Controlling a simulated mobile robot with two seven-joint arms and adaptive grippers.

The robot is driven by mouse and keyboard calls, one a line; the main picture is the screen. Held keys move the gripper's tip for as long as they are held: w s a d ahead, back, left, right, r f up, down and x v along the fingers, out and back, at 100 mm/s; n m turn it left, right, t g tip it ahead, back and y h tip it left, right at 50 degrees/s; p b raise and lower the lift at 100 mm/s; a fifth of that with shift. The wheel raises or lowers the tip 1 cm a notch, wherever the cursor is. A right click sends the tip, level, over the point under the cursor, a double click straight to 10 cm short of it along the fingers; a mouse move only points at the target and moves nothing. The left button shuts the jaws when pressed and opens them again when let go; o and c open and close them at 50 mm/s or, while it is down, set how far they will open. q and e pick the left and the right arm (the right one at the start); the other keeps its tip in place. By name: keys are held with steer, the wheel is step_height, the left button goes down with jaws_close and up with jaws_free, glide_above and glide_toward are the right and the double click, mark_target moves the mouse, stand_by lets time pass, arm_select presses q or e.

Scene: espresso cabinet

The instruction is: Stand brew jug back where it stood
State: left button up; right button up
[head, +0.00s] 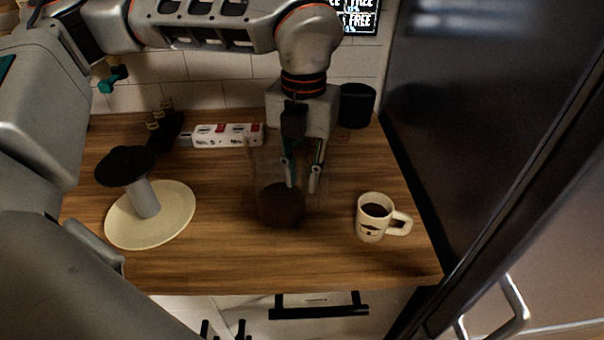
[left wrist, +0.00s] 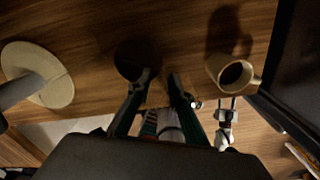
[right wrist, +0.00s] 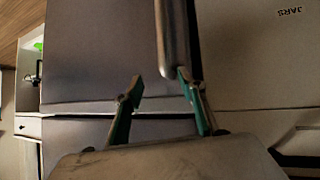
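The brew jug (head: 281,205) is clear glass, hard to make out, with dark coffee in its bottom. It is upright, at or just above the middle of the wooden counter. In the left wrist view its coffee shows as a dark disc (left wrist: 137,60). My left gripper (head: 301,186) points down at the jug's right side. Its fingers (left wrist: 161,77) are part closed, one over the coffee's edge and one to its right, apparently around the jug's wall or handle. The exact contact is hidden by the clear glass. My right gripper (right wrist: 159,84) is open and empty, facing grey cabinet fronts.
A white mug of coffee (head: 370,222) stands right of the jug. A round cream stand (head: 172,225) with a dark-topped grey post is at left. A printed box (head: 228,135) and black canister (head: 356,105) stand behind. A grey bar (right wrist: 173,40) is near my right fingers.

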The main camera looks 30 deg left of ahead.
arm_select(q)
step_height(320, 180, up, 12)
stand_by(0.4)
steer(key=shift+s+d+f, duration=0.1)
steer(key=shift+s+f, duration=0.05)
stand_by(0.3)
